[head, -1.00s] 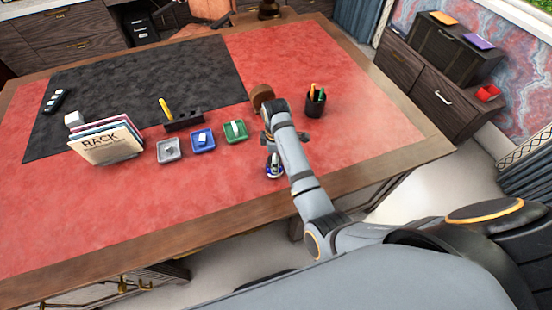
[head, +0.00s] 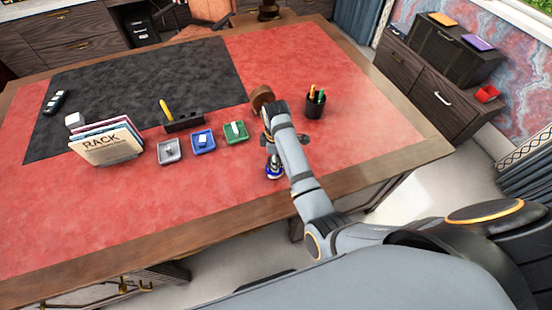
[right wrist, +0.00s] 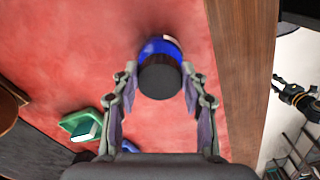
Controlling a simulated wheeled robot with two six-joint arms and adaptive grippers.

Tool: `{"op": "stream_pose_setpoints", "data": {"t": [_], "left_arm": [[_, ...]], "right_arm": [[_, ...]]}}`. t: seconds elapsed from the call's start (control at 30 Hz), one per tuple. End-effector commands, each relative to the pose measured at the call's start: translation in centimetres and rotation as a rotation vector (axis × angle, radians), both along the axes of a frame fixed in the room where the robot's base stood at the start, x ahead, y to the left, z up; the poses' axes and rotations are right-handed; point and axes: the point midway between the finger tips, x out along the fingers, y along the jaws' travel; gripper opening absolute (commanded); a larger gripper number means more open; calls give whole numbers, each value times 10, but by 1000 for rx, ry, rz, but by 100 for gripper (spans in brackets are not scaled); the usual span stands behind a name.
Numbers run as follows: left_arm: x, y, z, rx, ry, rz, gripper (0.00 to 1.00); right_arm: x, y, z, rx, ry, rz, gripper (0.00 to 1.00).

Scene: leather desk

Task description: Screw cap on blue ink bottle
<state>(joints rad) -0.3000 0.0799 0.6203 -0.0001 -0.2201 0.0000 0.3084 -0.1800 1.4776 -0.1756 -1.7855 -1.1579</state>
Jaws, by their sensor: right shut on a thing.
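The blue ink bottle (head: 274,173) stands on the red desktop near the desk's front edge, partly hidden by my right arm in the head view. In the right wrist view the blue bottle (right wrist: 160,47) shows with a pale patch on its side. A dark round cap (right wrist: 160,81) is in front of it, lined up with the bottle's top. My right gripper (right wrist: 160,88) is shut on the cap, one finger on each side. Whether the threads are engaged cannot be seen.
Grey (head: 169,151), blue (head: 203,141) and green (head: 235,132) trays with small items stand left of the bottle. A pen cup (head: 315,104) stands behind right, a file rack (head: 107,147) farther left. The red desktop in front is clear.

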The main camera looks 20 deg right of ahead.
Motion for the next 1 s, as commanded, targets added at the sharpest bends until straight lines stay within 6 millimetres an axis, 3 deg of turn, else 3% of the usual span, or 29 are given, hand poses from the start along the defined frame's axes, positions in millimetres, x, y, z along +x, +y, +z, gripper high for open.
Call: {"op": "stream_pose_setpoints", "data": {"t": [0.5, 1.0], "left_arm": [[0, 0, 29, 0, 0, 0, 40], [0, 0, 32, 0, 0, 0, 40]], "right_arm": [[-4, 1, 0, 0, 7, -266, 14], [-4, 1, -2, 0, 8, -335, 14]]}}
